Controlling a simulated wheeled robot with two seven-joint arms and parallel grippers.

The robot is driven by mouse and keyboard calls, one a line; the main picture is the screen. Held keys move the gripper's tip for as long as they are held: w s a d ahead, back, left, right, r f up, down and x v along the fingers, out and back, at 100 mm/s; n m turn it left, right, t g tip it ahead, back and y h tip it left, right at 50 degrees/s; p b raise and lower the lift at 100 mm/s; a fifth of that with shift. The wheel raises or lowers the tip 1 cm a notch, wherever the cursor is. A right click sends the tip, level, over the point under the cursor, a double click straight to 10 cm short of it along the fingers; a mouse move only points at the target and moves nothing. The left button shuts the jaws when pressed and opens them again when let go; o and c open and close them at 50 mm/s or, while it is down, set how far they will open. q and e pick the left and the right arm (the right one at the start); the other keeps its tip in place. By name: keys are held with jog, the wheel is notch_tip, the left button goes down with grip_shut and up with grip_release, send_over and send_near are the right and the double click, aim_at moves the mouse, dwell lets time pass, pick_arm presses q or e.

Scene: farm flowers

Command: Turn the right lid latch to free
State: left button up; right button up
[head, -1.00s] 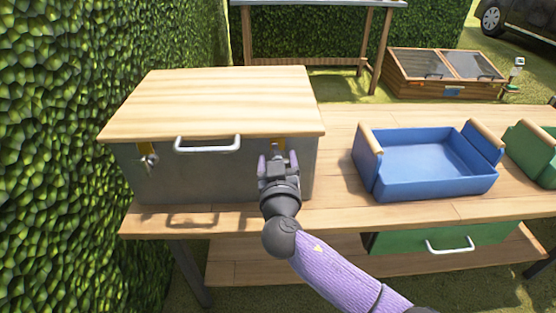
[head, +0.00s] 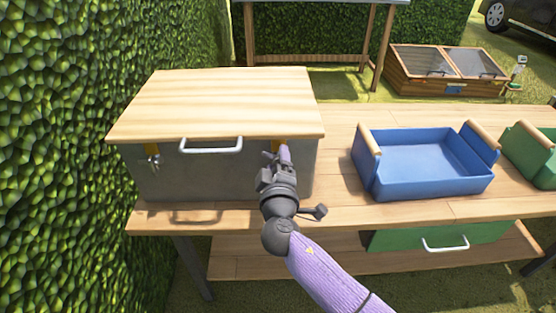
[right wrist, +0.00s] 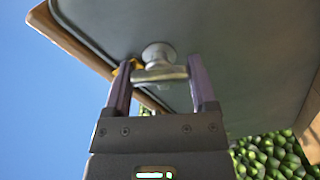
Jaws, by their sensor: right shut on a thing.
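The grey metal box (head: 225,182) with a pale wooden lid (head: 220,100) stands on the wooden bench, its lid down. The left lid latch (head: 152,162) shows on its front at the left, below a yellow plate. My right gripper (head: 277,157) is at the front right of the box, rolled to a tilt, and hides most of the right latch. In the right wrist view the right lid latch (right wrist: 160,74) is a metal knob with a crossbar between my two purple fingers, which are shut on it. My left gripper is not in view.
A light handle (head: 210,146) sticks out from the box front between the latches. A blue tray (head: 425,180) with wooden grips stands to the right, with a green tray (head: 530,150) beyond it. A hedge (head: 60,150) rises close on the left.

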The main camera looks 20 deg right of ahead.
jog(key=shift+n+p, duration=0.3)
jog(key=shift+n, duration=0.9)
jog(key=shift+f+n, duration=0.1)
jog(key=shift+n, duration=1)
pick_arm(q)
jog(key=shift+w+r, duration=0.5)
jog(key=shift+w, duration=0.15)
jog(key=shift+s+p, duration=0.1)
jog(key=shift+p, duration=0.2)
pick_arm(e)
jog(key=shift+n, duration=0.3)
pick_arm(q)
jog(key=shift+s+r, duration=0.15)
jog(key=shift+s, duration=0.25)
pick_arm(e)
jog(key=o, duration=1.1)
jog(key=shift+a, duration=0.1)
jog(key=shift+c, duration=0.2)
jog(key=shift+o, duration=0.5)
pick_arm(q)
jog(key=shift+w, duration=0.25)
